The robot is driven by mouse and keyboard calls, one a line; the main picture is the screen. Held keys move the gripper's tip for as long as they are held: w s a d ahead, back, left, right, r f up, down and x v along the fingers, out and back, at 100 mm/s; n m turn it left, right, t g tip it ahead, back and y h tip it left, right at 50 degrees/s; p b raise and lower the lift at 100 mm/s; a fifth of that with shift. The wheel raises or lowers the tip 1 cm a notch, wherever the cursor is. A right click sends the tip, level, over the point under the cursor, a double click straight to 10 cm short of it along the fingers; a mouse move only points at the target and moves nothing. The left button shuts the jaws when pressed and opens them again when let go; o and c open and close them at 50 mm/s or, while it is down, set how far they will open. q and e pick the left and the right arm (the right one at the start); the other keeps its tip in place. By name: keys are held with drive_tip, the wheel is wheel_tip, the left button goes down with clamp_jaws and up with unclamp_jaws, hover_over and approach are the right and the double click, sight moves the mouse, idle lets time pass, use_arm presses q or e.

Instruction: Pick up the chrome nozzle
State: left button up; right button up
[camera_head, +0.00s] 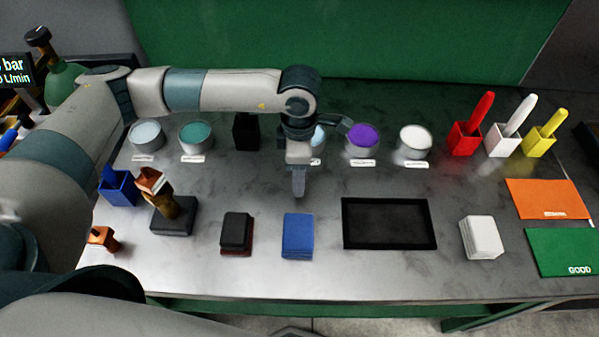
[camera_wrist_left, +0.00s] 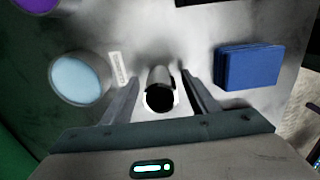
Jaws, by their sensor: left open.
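The chrome nozzle (camera_wrist_left: 161,76) shows in the left wrist view as a short shiny cylinder with a dark round opening and a bright rim. My left gripper (camera_wrist_left: 158,84) is open, with one finger on each side of the nozzle. A gap shows between the nozzle and each finger in this view. In the head view my left gripper (camera_head: 298,187) points down over the middle of the table, and I cannot make out the nozzle there. My right gripper is not in view.
A blue stack (camera_head: 297,237) lies in front of my left gripper. A light blue pot (camera_wrist_left: 80,80) is close beside it. A black tray (camera_head: 389,246) lies to the right, and a purple pot (camera_head: 362,137) stands behind. A dark block (camera_head: 236,230) is at left.

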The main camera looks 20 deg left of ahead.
use_arm(q)
drive_tip(key=c, duration=1.1)
drive_tip(key=shift+c, duration=0.2)
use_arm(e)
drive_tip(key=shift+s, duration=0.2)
